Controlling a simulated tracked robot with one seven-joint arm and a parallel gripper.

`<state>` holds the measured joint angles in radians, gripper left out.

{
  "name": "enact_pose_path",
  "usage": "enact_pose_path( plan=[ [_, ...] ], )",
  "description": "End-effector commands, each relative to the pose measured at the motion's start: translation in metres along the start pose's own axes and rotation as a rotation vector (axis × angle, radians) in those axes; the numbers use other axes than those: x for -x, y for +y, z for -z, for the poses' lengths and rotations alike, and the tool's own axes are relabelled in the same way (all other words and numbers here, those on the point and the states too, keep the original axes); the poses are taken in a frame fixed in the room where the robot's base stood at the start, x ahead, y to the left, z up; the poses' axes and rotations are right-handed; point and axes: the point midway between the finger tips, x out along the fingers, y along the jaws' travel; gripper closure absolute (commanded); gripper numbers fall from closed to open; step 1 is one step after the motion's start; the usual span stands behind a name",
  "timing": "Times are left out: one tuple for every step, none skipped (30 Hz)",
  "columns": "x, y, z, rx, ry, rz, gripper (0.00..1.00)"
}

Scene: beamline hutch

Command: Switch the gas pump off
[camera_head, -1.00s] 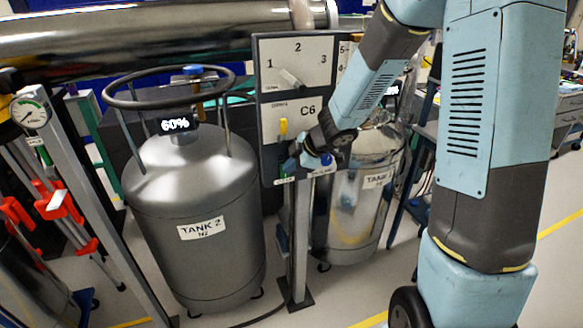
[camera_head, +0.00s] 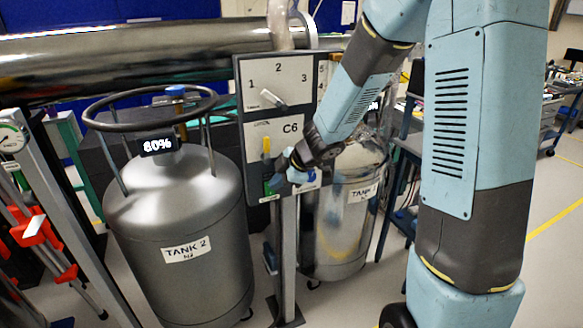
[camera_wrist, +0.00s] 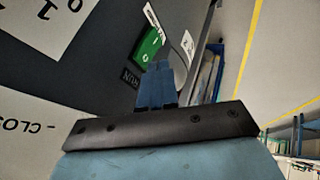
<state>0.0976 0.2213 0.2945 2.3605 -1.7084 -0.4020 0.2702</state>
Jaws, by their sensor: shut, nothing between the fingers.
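A dark control panel (camera_head: 240,120) stands on a post between two tanks in the head view. Its upper plate has a knob (camera_head: 274,98) among 1, 2 and 3. The C6 plate has an upright yellow lever (camera_head: 266,147). Low on the panel is a green switch part (camera_head: 268,188), which also shows in the wrist view (camera_wrist: 150,46) near a "RUN" label. My gripper (camera_head: 277,181) is at the panel's lower edge, beside the green part. In the wrist view its blue fingers (camera_wrist: 156,80) are together and empty, pointing towards the green part. I cannot tell whether they touch it.
Grey Tank 2 (camera_head: 175,220), its display reading 80%, stands left of the post. A shiny tank (camera_head: 340,235) stands behind and right. A large metal pipe (camera_head: 130,55) runs above. Red-handled equipment (camera_head: 38,230) is at the left. The floor at the right is open.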

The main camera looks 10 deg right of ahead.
Motion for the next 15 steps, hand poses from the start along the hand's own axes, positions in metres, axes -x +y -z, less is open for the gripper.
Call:
enact_pose_path(
  plan=[
    [0.003, -0.005, 0.001, 0.002, 0.000, 0.001, 1.00],
    [0.005, -0.008, 0.002, 0.002, 0.001, 0.002, 1.00],
    [0.008, -0.012, 0.003, 0.004, 0.002, 0.002, 1.00],
    [0.010, -0.015, 0.003, 0.005, 0.003, 0.003, 1.00],
    [0.014, -0.013, 0.003, 0.007, 0.003, 0.000, 1.00],
    [0.020, -0.010, 0.004, 0.009, 0.003, -0.002, 1.00],
    [0.024, -0.009, 0.004, 0.009, 0.003, -0.002, 1.00],
    [0.028, -0.008, 0.004, 0.008, 0.003, -0.001, 1.00],
    [0.033, -0.007, 0.004, 0.008, 0.002, -0.001, 1.00],
    [0.038, -0.006, 0.004, 0.008, 0.001, -0.001, 1.00],
    [0.042, -0.005, 0.004, 0.007, 0.002, -0.002, 1.00],
    [0.048, -0.004, 0.004, 0.007, 0.003, -0.002, 1.00],
    [0.053, -0.003, 0.004, 0.008, 0.002, -0.002, 1.00],
    [0.058, -0.002, 0.004, 0.006, 0.001, -0.002, 1.00],
    [0.064, 0.000, 0.004, 0.006, 0.002, -0.002, 1.00]
  ],
)
